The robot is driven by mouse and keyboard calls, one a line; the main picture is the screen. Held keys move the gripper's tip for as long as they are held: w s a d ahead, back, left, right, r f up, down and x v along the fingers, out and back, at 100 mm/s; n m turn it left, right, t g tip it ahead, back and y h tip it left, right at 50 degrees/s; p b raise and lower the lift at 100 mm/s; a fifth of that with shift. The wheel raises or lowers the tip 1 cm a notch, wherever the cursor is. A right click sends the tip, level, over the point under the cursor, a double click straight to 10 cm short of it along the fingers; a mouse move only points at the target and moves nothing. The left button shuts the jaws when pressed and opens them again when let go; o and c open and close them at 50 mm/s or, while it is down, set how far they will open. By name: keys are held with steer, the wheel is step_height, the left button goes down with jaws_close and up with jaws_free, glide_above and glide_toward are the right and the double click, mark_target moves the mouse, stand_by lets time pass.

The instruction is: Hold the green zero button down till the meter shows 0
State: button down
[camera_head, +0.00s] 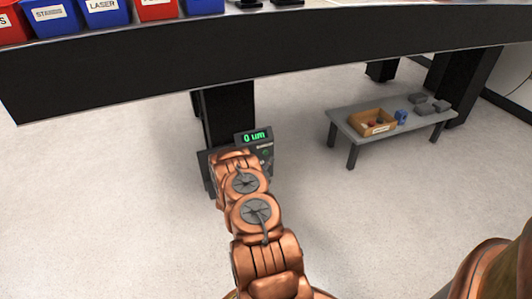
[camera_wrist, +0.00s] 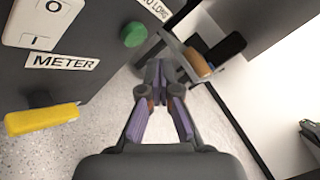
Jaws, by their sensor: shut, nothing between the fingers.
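The meter display (camera_head: 254,137) shows "0 um" in green digits in the head view. It sits on a dark panel beside the bench leg, partly hidden behind my arm. In the wrist view the round green button (camera_wrist: 134,34) stands out from the dark panel, near a label partly cut off that ends in "LONG". My gripper (camera_wrist: 159,66) is shut and empty, with its fingertips below and right of the button in the picture, apparently apart from it. My gripper's tips are hidden in the head view.
The panel also carries a white switch (camera_wrist: 42,22), a "METER" label (camera_wrist: 62,61) and a yellow bar (camera_wrist: 41,119). A low grey table (camera_head: 352,131) with a wooden tray (camera_head: 361,122) stands to the right. The bench edge (camera_head: 100,80) overhangs the panel. Open floor lies around.

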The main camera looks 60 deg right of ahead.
steer(key=s+a+p, duration=0.2)
steer(key=s, duration=0.1)
stand_by(0.4)
stand_by(0.4)
